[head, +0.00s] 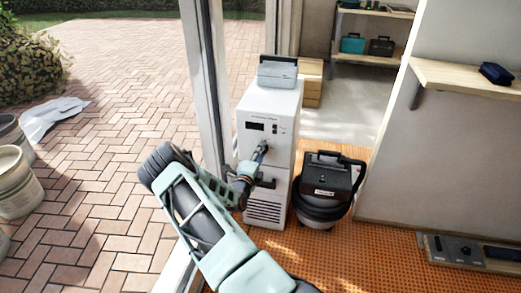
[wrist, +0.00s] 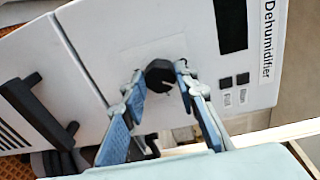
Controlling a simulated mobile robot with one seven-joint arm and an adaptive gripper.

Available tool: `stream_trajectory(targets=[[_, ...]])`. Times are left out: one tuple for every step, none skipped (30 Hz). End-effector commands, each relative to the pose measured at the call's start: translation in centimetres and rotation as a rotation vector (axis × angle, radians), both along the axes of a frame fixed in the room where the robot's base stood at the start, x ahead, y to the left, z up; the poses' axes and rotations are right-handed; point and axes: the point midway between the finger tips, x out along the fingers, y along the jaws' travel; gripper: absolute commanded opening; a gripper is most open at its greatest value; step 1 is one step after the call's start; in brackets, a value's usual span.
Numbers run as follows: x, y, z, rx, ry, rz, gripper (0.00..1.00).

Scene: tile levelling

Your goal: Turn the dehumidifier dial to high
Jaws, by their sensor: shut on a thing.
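The dehumidifier (head: 268,108) is a white upright unit standing by the door frame, and its labelled front fills much of the wrist view (wrist: 140,40). Its dial is a black knob (wrist: 158,76) on the front panel, beside the dark display (wrist: 230,25) and two small dark buttons. My gripper (wrist: 160,80) is shut on the dial, with one blue-padded finger on each side of it. In the head view my gripper (head: 262,152) reaches the unit's front and hides the dial. The dial's setting marks are too small to read.
A grey case (head: 278,72) lies on top of the dehumidifier. A black and grey vacuum (head: 328,185) stands close on its right. A black handle (wrist: 42,112) sticks out from the unit's front below the dial. Brick paving (head: 110,120) lies open to the left.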

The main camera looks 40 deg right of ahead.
Motion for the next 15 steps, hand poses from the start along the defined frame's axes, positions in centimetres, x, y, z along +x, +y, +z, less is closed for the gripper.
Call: stream_trajectory(targets=[[0.04,0.06,0.43,0.028,-0.034,0.002,0.03],[0.03,0.04,0.44,0.047,-0.055,0.001,0.03],[0.00,0.03,0.43,0.072,-0.083,0.001,0.03],[-0.01,0.02,0.42,0.090,-0.104,0.001,0.03],[-0.04,0.02,0.42,0.109,-0.126,0.001,0.03],[-0.04,0.00,0.44,0.134,-0.155,0.000,0.03],[-0.04,0.00,0.46,0.153,-0.177,0.001,0.03],[-0.03,-0.01,0.48,0.171,-0.199,0.000,0.03],[-0.04,-0.01,0.48,0.196,-0.228,0.001,0.03],[-0.04,-0.01,0.48,0.214,-0.249,0.001,0.03],[-0.06,-0.02,0.48,0.233,-0.271,0.002,0.03],[-0.07,-0.04,0.49,0.258,-0.299,0.002,0.03],[-0.07,-0.05,0.51,0.276,-0.322,0.001,0.03],[-0.08,-0.07,0.53,0.294,-0.344,0.001,0.03],[-0.11,-0.09,0.54,0.319,-0.373,0.001,0.03]])
